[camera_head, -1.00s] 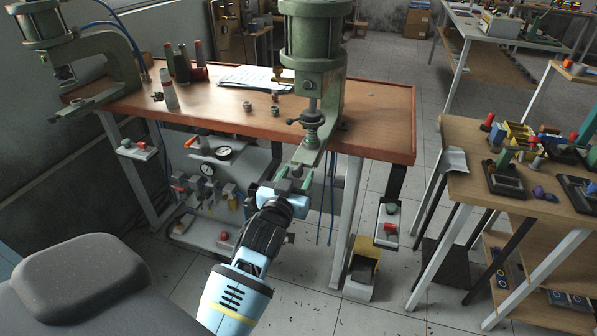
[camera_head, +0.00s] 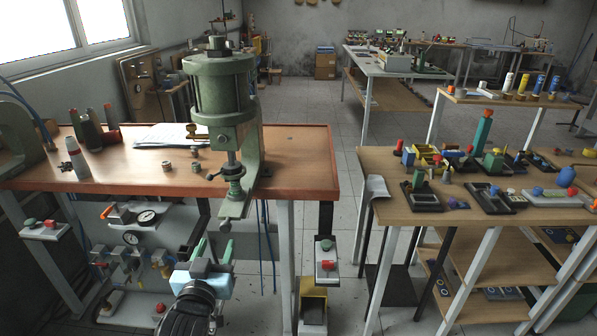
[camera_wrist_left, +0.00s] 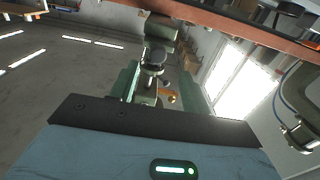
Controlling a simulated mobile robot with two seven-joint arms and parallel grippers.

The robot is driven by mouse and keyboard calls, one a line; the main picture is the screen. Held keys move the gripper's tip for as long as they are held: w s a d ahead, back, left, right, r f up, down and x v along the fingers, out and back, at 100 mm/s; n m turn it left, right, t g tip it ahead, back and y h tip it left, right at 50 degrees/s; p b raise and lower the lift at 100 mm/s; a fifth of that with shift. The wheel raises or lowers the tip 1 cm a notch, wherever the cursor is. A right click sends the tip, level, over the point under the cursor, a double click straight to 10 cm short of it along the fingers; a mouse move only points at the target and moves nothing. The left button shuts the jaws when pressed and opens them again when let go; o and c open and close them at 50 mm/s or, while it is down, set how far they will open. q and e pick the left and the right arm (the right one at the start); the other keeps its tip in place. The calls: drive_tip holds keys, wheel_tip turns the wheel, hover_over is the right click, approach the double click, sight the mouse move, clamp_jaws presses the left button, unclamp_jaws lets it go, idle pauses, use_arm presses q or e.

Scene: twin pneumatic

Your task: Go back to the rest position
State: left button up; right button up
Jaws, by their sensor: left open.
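My left gripper (camera_head: 212,252) is at the lower left of the head view, in front of the workbench and below the green pneumatic press (camera_head: 222,92). Its two green fingers are apart and nothing shows between them. The left wrist view also shows the open gripper (camera_wrist_left: 158,88), with part of the press seen beyond and between the fingers. I cannot tell the exact gap to the press's base. My right gripper is in neither view.
A second table (camera_head: 385,160) with parts stands right. Floor shows between them.

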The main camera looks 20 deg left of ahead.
use_arm(q)
drive_tip(key=s+d+f+m+g+h+p, duration=0.1)
drive_tip(key=s+d+f+g+h, duration=0.1)
drive_tip(key=s+f, duration=0.6)
drive_tip(key=s+d+f+m+g+h+p, duration=0.1)
drive_tip(key=s+d+f, duration=0.4)
drive_tip(key=s, duration=1)
drive_tip(key=s+d+f+m+g+h+p, duration=0.2)
drive_tip(key=s+d+f+g+h, duration=0.1)
drive_tip(key=s+f, duration=0.8)
drive_tip(key=d+g, duration=0.1)
drive_tip(key=g, duration=0.1)
drive_tip(key=shift+s+f+m+g, duration=0.25)
drive_tip(key=shift+m+g, duration=0.05)
drive_tip(key=shift+m, duration=0.1)
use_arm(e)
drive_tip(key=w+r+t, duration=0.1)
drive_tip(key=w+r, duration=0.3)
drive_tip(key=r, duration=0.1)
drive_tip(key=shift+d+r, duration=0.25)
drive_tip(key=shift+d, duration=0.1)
